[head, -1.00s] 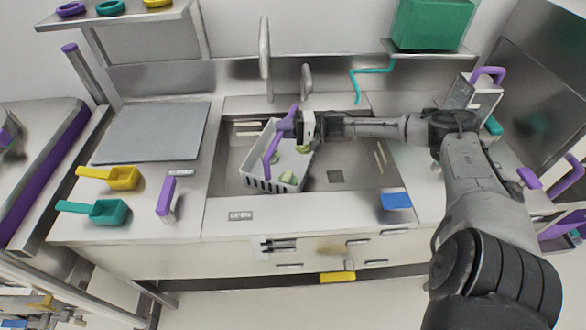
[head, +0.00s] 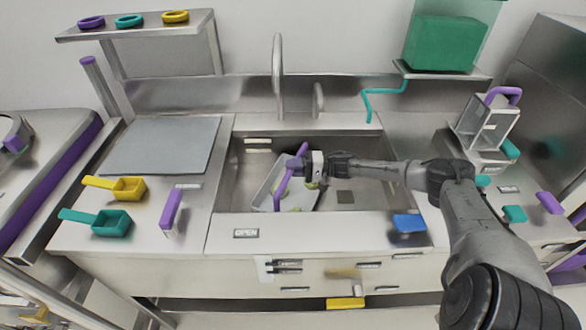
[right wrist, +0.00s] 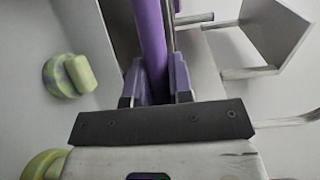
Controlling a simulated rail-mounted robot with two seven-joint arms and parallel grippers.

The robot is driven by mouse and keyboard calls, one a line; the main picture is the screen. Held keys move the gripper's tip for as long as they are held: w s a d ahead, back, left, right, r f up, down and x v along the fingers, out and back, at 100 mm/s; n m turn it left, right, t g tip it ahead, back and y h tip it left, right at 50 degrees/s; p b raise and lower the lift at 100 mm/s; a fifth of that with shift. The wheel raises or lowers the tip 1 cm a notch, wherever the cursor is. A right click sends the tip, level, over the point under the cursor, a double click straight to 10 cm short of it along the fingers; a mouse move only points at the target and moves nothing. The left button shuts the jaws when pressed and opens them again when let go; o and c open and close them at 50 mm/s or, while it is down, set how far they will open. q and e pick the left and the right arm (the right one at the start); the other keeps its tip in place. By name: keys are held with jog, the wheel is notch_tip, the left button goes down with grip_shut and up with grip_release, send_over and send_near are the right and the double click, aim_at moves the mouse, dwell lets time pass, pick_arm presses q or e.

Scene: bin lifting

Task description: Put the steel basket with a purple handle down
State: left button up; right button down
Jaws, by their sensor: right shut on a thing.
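The steel basket (head: 264,193) with its purple handle (head: 287,184) is down inside the sink basin (head: 340,210), in the left half. Whether its base touches the basin floor cannot be told. A few pale green pieces show in the basket. My right gripper (head: 304,165) reaches in from the right and is shut on the purple handle. In the right wrist view the handle (right wrist: 150,40) stands between the two fingers (right wrist: 157,82), with green-yellow pieces (right wrist: 68,76) to the left. My left gripper is not in view.
A grey board (head: 160,146) lies left of the sink. Yellow (head: 129,189) and teal (head: 110,224) scoops and a purple-handled item (head: 171,209) are on the left counter. A blue object (head: 409,223) sits at the sink's front right. The basin's right part is free.

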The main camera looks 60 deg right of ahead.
jog(key=shift+d+r, duration=0.1)
jog(key=shift+r, duration=0.05)
jog(key=c, duration=1)
grip_release()
jog(key=shift+f, duration=0.2)
jog(key=shift+r, duration=0.25)
jog(key=p+v, duration=0.1)
jog(key=v, duration=0.6)
jog(key=shift+s+d+f+p, duration=0.15)
jog(key=shift+s+p, duration=0.05)
jog(key=shift+p, duration=0.2)
